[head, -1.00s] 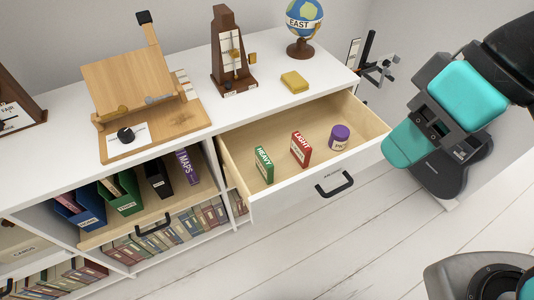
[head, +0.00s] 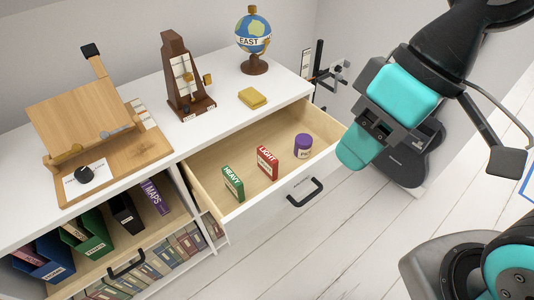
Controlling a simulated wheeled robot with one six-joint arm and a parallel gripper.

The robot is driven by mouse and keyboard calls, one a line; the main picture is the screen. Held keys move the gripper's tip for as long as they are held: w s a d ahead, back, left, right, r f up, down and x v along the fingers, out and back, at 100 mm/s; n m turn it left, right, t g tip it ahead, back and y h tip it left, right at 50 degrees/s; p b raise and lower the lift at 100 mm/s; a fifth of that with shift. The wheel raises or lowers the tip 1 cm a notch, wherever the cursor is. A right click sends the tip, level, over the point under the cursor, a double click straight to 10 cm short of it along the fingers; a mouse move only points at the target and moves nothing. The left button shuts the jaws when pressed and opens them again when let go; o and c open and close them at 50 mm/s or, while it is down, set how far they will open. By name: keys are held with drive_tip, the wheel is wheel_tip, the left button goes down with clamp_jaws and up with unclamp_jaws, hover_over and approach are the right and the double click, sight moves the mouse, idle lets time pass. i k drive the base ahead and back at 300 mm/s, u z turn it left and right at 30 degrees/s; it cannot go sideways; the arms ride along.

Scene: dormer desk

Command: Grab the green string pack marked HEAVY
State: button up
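The green string pack (head: 233,183) marked HEAVY stands upright in the open drawer (head: 318,152), at its left end. A red pack (head: 267,162) marked LIGHT stands to its right, with a small gap between them. A purple-lidded jar (head: 303,147) is further right in the same drawer. My gripper (head: 362,148) is at the end of my black and teal arm, right of the drawer and apart from the packs. Its fingers do not show clearly, so I cannot tell whether it is open.
The white cabinet top holds a wooden stand (head: 85,125), a metronome (head: 182,80), a yellow block (head: 252,97) and a globe (head: 253,38). An open lower tray holds binders (head: 87,232). A dark post with a clamp (head: 320,72) stands beyond the cabinet's right end. White floor is free in front.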

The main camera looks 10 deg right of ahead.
sight(233, 184)
drive_tip(key=u, duration=1.35)
drive_tip(key=i, duration=0.6)
drive_tip(key=z, duration=1.5)
